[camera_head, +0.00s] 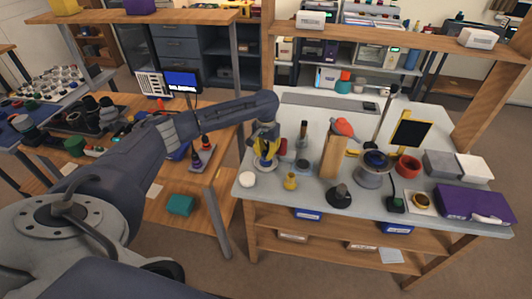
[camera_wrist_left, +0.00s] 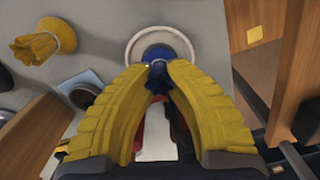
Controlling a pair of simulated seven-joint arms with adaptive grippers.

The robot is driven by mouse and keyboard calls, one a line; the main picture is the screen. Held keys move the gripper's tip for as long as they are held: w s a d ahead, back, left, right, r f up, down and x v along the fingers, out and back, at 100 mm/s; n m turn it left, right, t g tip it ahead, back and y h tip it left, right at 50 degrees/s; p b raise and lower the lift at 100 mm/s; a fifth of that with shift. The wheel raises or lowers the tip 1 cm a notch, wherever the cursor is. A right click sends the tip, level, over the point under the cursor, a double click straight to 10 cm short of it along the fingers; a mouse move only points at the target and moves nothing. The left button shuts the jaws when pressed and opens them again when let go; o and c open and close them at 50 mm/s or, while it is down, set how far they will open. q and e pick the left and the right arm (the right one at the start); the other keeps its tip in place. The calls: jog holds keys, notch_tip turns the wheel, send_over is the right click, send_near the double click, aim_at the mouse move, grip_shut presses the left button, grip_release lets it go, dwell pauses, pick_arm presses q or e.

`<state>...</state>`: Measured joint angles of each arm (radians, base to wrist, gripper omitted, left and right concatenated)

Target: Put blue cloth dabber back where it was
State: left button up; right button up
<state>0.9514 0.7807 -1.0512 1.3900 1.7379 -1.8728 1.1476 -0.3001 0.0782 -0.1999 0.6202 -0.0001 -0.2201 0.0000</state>
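My left gripper (camera_head: 265,166) has yellow fingers and points down over the near left part of the light table. In the left wrist view its fingertips (camera_wrist_left: 160,68) close around the blue cloth dabber (camera_wrist_left: 157,52), with the gathered cloth between them. A round white dish (camera_wrist_left: 133,36) lies beyond the dabber in that view. In the head view the white dish (camera_head: 248,179) sits at the table's near left corner, just left of and below the gripper. I cannot tell whether the dabber touches anything below. My right gripper is not in view.
A yellow dabber (camera_head: 290,182) stands right of the gripper. A wooden block with an orange top (camera_head: 343,127), a black cone-shaped piece (camera_head: 339,195) and a red ring-shaped cup (camera_head: 408,166) stand farther right. A wooden shelf post (camera_head: 267,50) rises behind.

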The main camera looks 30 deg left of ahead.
aim_at(266, 153)
pick_arm(q)
jog(key=o, duration=0.4)
notch_tip(266, 153, up, 12)
jog(key=shift+r, duration=0.15)
dwell(0.5)
dwell(0.3)
